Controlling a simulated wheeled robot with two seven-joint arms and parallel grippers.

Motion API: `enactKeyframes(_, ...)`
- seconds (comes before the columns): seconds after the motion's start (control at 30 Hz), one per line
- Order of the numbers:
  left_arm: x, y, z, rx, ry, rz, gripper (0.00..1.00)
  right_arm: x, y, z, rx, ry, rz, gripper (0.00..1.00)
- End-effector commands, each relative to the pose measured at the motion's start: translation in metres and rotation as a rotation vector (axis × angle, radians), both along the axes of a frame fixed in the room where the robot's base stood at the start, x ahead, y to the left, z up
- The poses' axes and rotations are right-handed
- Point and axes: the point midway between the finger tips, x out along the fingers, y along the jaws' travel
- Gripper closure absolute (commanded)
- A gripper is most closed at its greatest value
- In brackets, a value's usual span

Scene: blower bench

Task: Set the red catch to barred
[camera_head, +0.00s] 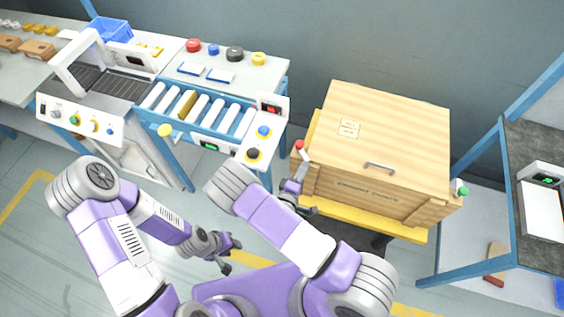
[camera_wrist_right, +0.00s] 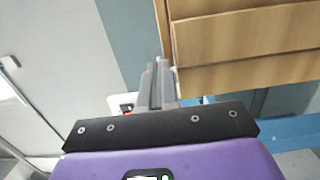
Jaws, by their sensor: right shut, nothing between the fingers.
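The red catch (camera_head: 300,146) shows as a small red-tipped lever at the left side of the wooden crate (camera_head: 385,135); its exact setting is too small to tell. My right gripper (camera_head: 300,172) is just below the red tip in the head view, beside the crate's left edge, and I cannot tell whether it touches the catch. In the right wrist view its fingers (camera_wrist_right: 158,85) are together and hold nothing, next to the crate's wooden boards (camera_wrist_right: 245,40). My left gripper (camera_head: 234,254) is open and empty, low in front of the roller bench.
A green-tipped catch (camera_head: 461,190) is at the crate's right side. The crate stands on a yellow-edged cart (camera_head: 400,229). A roller conveyor (camera_head: 200,108) with a button panel (camera_head: 258,140) stands close left of my right gripper. A dark-topped bench (camera_head: 535,145) is at right.

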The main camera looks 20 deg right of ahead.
Motion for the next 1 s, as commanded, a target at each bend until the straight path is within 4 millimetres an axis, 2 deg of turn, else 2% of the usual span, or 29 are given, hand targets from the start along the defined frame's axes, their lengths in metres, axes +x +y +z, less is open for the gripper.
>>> enactKeyframes(0.4, 0.000, 0.000, 0.000, 0.000, 0.000, 0.000, 0.62, -0.001, -0.013, 0.000, 0.000, 0.000, -0.001, 1.00)
enactKeyframes(1.0, 0.000, 0.000, 0.000, 0.000, 0.000, 0.000, 0.62, -0.001, -0.012, 0.000, 0.001, -0.001, -0.001, 1.00)
